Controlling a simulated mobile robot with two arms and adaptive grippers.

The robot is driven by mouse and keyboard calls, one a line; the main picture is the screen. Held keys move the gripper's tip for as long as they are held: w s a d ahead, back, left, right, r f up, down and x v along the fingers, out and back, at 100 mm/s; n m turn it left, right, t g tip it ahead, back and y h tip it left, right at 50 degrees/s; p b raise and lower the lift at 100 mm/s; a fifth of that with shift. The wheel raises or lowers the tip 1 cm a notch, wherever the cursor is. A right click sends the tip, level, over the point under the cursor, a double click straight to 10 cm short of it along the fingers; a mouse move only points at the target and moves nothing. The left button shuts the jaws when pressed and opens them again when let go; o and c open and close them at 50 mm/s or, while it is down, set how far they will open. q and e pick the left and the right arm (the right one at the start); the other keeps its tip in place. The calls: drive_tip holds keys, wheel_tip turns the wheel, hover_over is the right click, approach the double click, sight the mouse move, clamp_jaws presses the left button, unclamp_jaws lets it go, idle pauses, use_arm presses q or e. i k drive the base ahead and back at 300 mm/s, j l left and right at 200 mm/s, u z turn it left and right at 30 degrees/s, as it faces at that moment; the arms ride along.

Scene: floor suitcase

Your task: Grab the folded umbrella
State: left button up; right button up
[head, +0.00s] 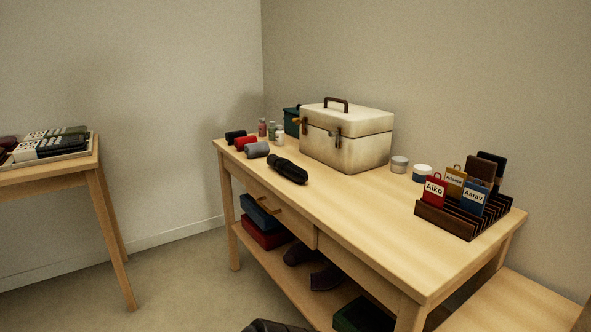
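The folded umbrella (287,170) is a short, black, compact bundle. It lies on the wooden table (385,235), near its front edge and left of the middle, in front of the cream box. Nothing covers it in the head view. Neither of my grippers shows in this view.
A cream latched box (346,137) stands behind the umbrella. Rolled items (257,150) and small bottles (272,130) are to its left. Jars (399,164) and a dark rack with tags (462,208) are to the right. A drawer (270,204) and shelf lie below. The tabletop right of the umbrella is clear.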

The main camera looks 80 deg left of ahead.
sight(284, 167)
drive_tip(key=u, duration=2.75)
